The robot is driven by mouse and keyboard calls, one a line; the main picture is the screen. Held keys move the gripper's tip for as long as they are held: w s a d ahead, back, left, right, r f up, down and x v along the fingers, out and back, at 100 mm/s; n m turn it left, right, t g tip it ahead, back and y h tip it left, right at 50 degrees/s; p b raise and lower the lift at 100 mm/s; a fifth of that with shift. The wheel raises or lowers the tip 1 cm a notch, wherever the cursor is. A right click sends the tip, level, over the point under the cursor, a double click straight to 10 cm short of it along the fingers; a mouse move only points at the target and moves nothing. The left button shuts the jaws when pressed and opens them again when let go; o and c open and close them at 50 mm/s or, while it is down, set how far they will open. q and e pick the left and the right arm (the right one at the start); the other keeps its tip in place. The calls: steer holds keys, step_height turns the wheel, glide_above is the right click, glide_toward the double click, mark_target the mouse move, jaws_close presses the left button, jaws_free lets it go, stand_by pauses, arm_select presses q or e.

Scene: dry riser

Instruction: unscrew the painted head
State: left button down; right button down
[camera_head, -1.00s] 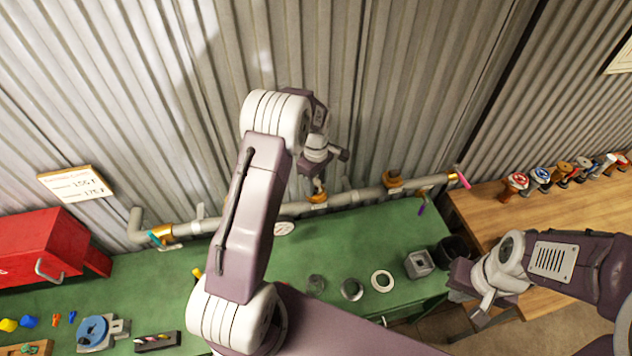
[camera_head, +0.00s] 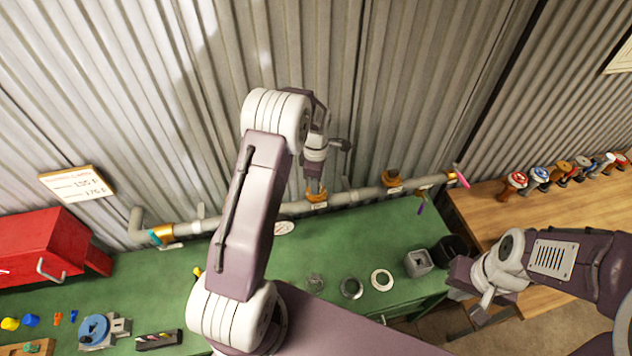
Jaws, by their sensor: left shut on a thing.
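A grey pipe (camera_head: 350,197) runs along the foot of the corrugated wall, with brass fittings on it. My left gripper (camera_head: 316,187) points down at the middle brass fitting (camera_head: 317,199) and is shut on its top part. The fingers cover that part, so I cannot see its paint or thread. Another brass fitting (camera_head: 391,179) stands uncovered to the right. A pink handle (camera_head: 461,176) is at the pipe's right end and a teal handle (camera_head: 155,237) at its left end. My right gripper (camera_head: 470,293) is by the green bench's right end, its jaw opening unclear.
The green bench (camera_head: 330,250) carries metal rings (camera_head: 382,280), a square grey block (camera_head: 418,263) and a dark cup (camera_head: 450,250). A red toolbox (camera_head: 45,245) stands at left. Several colour-topped taps (camera_head: 515,183) stand on the wooden table (camera_head: 490,215).

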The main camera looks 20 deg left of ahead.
arm_select(q)
steer(key=n, duration=0.5)
steer(key=shift+n, duration=0.4)
steer(key=n+p, duration=0.1)
steer(key=n, duration=0.4)
steer(key=shift+s+n, duration=0.1)
steer(key=shift+n, duration=0.2)
steer(key=c, duration=1.1)
jaws_free()
